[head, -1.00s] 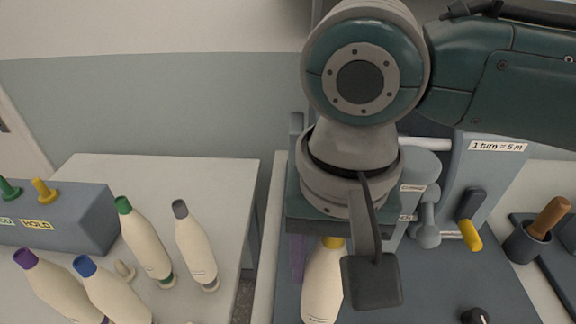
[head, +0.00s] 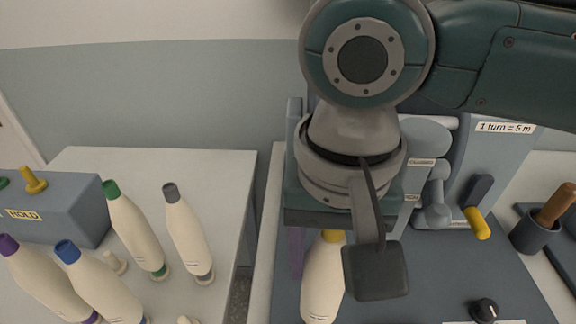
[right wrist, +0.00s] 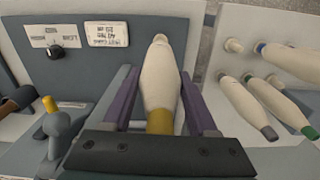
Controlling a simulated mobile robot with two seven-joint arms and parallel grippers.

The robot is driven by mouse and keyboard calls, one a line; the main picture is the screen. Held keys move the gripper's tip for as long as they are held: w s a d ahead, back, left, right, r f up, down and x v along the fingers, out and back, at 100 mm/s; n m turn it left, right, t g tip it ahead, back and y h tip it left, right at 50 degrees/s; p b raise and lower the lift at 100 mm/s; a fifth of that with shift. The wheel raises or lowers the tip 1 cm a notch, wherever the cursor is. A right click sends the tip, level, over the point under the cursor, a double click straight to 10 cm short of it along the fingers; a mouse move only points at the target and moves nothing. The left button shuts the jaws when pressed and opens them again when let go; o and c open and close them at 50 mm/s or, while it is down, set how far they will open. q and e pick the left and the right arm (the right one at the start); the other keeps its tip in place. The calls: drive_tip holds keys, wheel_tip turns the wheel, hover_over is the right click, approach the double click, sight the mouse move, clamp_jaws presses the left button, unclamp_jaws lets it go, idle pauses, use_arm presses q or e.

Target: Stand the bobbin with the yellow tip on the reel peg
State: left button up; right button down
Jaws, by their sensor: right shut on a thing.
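The bobbin with the yellow tip (head: 322,278) is cream-coloured and hangs below my right wrist in the head view, with its yellow end up at the jaws. My right gripper (right wrist: 160,92) is shut on it. In the right wrist view its purple fingers lie on both sides of the bobbin (right wrist: 160,75), and the yellow end is nearest the palm. The bobbin is over the grey-blue machine base; I cannot tell whether its foot touches anything. I cannot make out the reel peg; it may be hidden by the bobbin or my arm. My left gripper is not in view.
Bobbins with green (head: 135,230), grey (head: 188,235), blue (head: 100,285) and purple (head: 45,280) tips stand on the pale left table (head: 200,165). A HOLD box (head: 60,215) is behind them. A yellow-handled crank (head: 477,222), cup (head: 534,234) and black knob (head: 484,311) are right.

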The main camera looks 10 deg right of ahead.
sight(333, 234)
drive_tip(key=shift+f, duration=0.15)
drive_tip(key=shift+f+b, duration=0.3)
drive_tip(key=shift+f, duration=0.1)
drive_tip(key=shift+f+b, duration=1.2)
drive_tip(key=shift+f, duration=1.05)
drive_tip(key=shift+c, duration=0.5)
unclamp_jaws()
drive_tip(key=shift+r, duration=0.1)
wheel_tip(333, 234, up, 10)
drive_tip(key=shift+f, duration=0.1)
